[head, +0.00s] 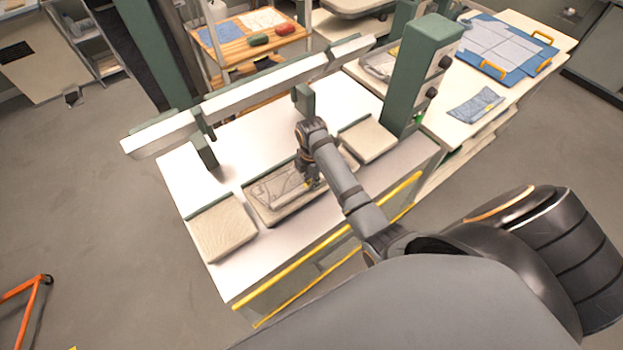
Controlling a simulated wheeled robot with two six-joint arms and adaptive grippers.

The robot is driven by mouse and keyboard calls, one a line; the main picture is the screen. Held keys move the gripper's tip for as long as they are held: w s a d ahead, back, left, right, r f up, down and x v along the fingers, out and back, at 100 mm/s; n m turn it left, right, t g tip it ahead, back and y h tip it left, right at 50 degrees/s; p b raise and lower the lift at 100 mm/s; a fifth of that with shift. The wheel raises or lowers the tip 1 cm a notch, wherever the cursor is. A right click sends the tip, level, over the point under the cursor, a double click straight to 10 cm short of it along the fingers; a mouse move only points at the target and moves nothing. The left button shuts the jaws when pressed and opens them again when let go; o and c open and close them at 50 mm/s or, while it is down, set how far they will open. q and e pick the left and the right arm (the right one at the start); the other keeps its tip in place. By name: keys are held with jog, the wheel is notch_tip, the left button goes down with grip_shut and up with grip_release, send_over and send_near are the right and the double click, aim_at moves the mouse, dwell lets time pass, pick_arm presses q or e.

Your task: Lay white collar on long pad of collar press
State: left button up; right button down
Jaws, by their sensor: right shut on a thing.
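The collar press has a white top (190,178) with a long pad (259,212) in the middle, between two smaller pads. My right gripper (309,183) reaches down over the right part of the long pad. It is shut on the white collar (288,198), a pale narrow strip low over the long pad. I cannot tell whether the collar touches the pad. My forearm and gripper hide the right end of the long pad. My left gripper is out of view.
A square pad (222,228) lies to the left and another (367,140) to the right. A long pressing beam (250,95) spans the back, beside a green column (421,75). A yellow rail (330,240) runs along the front edge. A side table holds folded blue cloth (475,104).

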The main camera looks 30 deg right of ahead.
jog(key=shift+f, duration=0.3)
jog(key=c, duration=1.1)
grip_release()
jog(key=shift+c, duration=0.2)
notch_tip(320, 180, up, 7)
jog(key=shift+r, duration=0.2)
jog(key=shift+s, duration=0.1)
